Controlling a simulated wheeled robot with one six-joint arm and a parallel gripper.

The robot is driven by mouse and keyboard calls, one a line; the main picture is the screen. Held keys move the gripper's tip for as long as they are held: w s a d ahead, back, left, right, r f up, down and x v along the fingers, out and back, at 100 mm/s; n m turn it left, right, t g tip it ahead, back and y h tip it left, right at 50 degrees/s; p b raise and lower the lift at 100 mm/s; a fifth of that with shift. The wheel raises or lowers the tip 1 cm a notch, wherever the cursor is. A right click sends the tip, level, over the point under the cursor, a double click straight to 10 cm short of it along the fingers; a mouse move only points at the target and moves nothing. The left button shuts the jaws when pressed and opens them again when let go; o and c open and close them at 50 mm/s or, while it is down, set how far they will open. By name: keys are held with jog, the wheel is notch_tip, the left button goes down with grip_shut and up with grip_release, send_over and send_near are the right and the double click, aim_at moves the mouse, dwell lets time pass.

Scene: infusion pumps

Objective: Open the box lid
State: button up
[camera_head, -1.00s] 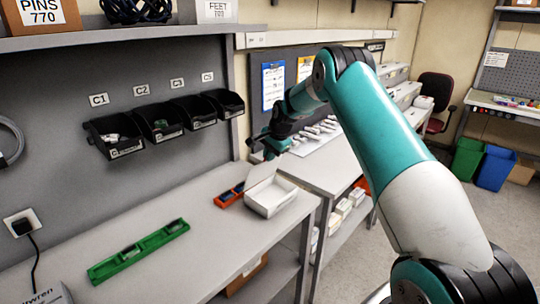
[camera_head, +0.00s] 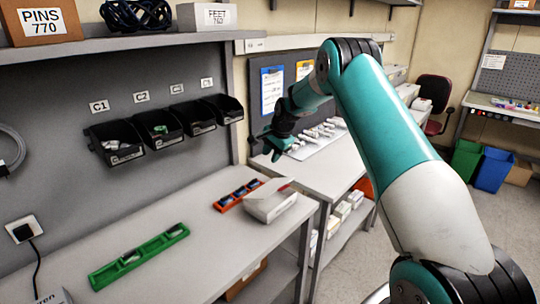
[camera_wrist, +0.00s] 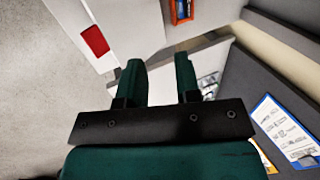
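A white box (camera_head: 271,211) stands near the right end of the grey workbench in the head view. Its lid (camera_head: 266,194) lies low over the top, and a pale edge shows at the back right; I cannot tell whether it is fully shut. The inside of the box is not visible. My gripper (camera_head: 275,148) is above and behind the box, apart from it. In the wrist view my gripper (camera_wrist: 158,80) has its two green fingers apart with nothing between them. A large pale surface with a red patch fills the upper left there; I cannot tell what it is.
An orange tray (camera_head: 239,195) with blue items lies just left of the box; it also shows in the wrist view (camera_wrist: 181,10). A green tray (camera_head: 139,257) lies front left. Black bins (camera_head: 193,117) hang on the wall panel. The bench between the trays is clear.

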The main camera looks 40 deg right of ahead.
jog(key=s+p+v, duration=0.1)
jog(key=p+v, duration=0.7)
jog(key=v, duration=0.8)
jog(key=shift+s+p, duration=0.15)
jog(key=shift+p, duration=0.15)
dwell(0.5)
jog(key=shift+d+r, duration=0.1)
dwell(0.4)
jog(key=b+v, duration=0.4)
jog(key=v, duration=1.3)
jog(key=shift+s+r, duration=0.15)
